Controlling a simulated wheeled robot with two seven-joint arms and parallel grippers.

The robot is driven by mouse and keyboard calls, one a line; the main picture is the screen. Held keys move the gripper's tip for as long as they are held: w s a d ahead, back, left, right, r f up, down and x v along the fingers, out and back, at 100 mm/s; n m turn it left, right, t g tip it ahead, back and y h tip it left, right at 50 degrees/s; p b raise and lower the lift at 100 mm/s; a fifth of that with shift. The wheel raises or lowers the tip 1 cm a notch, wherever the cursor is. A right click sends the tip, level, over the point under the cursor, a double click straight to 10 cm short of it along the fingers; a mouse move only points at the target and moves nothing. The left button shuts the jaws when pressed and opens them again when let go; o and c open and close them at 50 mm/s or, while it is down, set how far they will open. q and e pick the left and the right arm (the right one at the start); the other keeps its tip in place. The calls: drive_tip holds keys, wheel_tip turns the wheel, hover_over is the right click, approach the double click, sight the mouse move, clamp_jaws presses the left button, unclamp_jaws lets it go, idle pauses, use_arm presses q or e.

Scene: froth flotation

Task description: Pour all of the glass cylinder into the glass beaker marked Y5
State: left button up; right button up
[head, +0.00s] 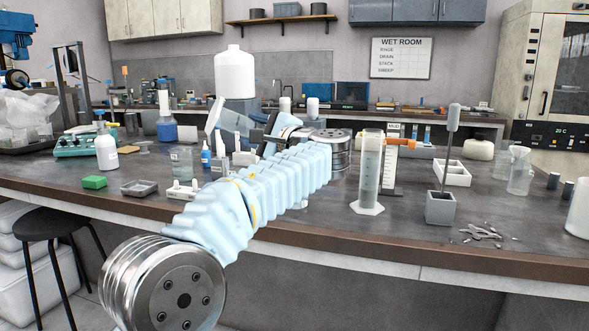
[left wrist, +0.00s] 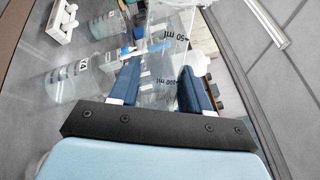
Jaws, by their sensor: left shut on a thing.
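My left gripper (left wrist: 162,88) is shut on a clear glass vessel (left wrist: 165,60) with black ml marks, which passes between the blue fingers. In the head view a pale, tilted glass piece (head: 213,116), apparently this cylinder, shows left of my left gripper (head: 246,139), above the bench. How much liquid it holds I cannot tell. A glass beaker (head: 181,161) stands upright on the bench, below and left of it. In the left wrist view a labelled beaker (left wrist: 68,82) stands left of the fingers; its label is hard to read. My right gripper is out of view.
A tall graduated cylinder (head: 369,175) stands right of my arm. A grey block with an upright rod (head: 440,208) and metal scraps (head: 482,233) lie further right. A grey tray (head: 139,188), green block (head: 95,182) and white rack (head: 182,191) are near the front edge.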

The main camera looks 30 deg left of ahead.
use_arm(q)
drive_tip(key=shift+w+d+r+m+t+y, duration=0.25)
drive_tip(key=shift+w+d+r+m, duration=0.25)
drive_tip(key=shift+m, duration=0.4)
drive_tip(key=shift+w+d+r+m+t+y, duration=0.25)
drive_tip(key=shift+w+r+m, duration=0.25)
drive_tip(key=shift+m, duration=0.4)
idle(3.1)
drive_tip(key=shift+s, duration=0.1)
idle(0.8)
